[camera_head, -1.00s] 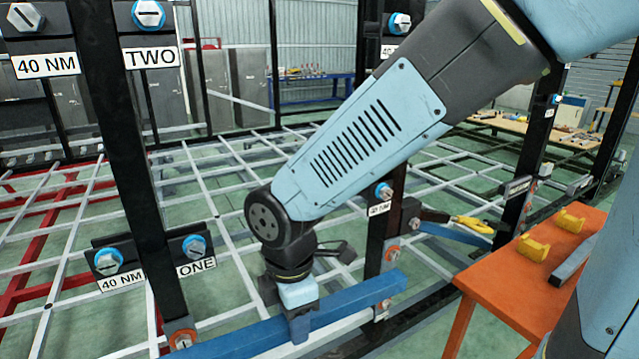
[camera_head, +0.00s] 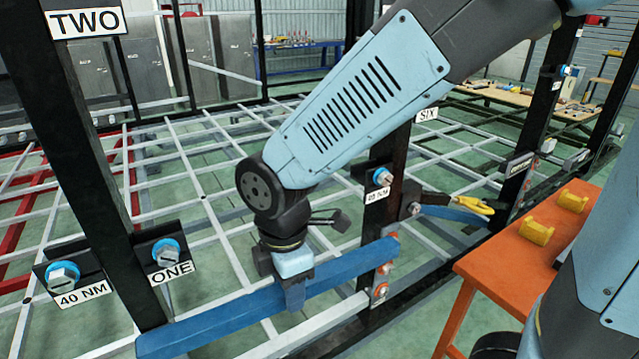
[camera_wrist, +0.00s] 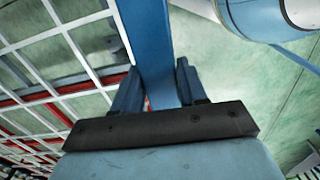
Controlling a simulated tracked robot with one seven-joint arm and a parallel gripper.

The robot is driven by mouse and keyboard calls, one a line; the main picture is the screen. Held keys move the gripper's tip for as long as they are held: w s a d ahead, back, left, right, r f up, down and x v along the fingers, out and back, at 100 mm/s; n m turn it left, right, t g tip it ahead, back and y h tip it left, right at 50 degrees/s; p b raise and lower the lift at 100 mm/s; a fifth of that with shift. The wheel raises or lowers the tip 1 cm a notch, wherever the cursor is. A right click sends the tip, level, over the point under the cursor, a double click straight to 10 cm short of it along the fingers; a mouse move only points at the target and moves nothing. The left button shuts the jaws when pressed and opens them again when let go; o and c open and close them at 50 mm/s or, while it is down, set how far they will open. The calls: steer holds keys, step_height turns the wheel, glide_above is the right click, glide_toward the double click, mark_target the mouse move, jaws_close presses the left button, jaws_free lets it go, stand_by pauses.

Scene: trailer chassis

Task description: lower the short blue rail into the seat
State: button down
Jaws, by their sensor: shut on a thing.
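The short blue rail (camera_head: 225,315) slopes up from lower left to right in the head view. My gripper (camera_head: 293,290) is shut on it near its middle and holds it from above. In the wrist view the rail (camera_wrist: 150,45) runs between the two fingers of my gripper (camera_wrist: 155,92). The rail's left end overlaps the foot of the left black post (camera_head: 95,170). Its right end is by the right black post (camera_head: 388,205), above orange-ringed bolts (camera_head: 384,268); contact cannot be told. A seat cannot be clearly singled out.
A pale grey bar (camera_head: 310,325) runs below the rail. Blue-ringed bolts stand by the ONE label (camera_head: 172,272). A yellow-handled tool (camera_head: 472,204) lies beyond the right post. An orange table (camera_head: 515,265) with yellow blocks (camera_head: 537,232) stands at right.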

steer(key=w+r, duration=0.1)
steer(key=r, duration=0.2)
steer(key=w+d+r, duration=0.1)
steer(key=r, duration=0.2)
steer(key=w+d+r, duration=0.1)
steer(key=r, duration=0.2)
steer(key=shift+d+r, duration=0.15)
steer(key=shift+r, duration=0.2)
steer(key=d+r, duration=0.3)
steer(key=r, duration=0.4)
steer(key=shift+d+r+n, duration=0.15)
steer(key=shift+r+n, duration=0.1)
steer(key=shift+n, duration=0.05)
steer(key=shift+w, duration=0.1)
steer(key=shift+w+a+f, duration=0.5)
steer(key=shift+w+a, duration=3.15)
steer(key=shift+w, duration=2.35)
step_height(320, 180, down, 7)
steer(key=shift+f, duration=0.2)
steer(key=c, duration=0.5)
jaws_free()
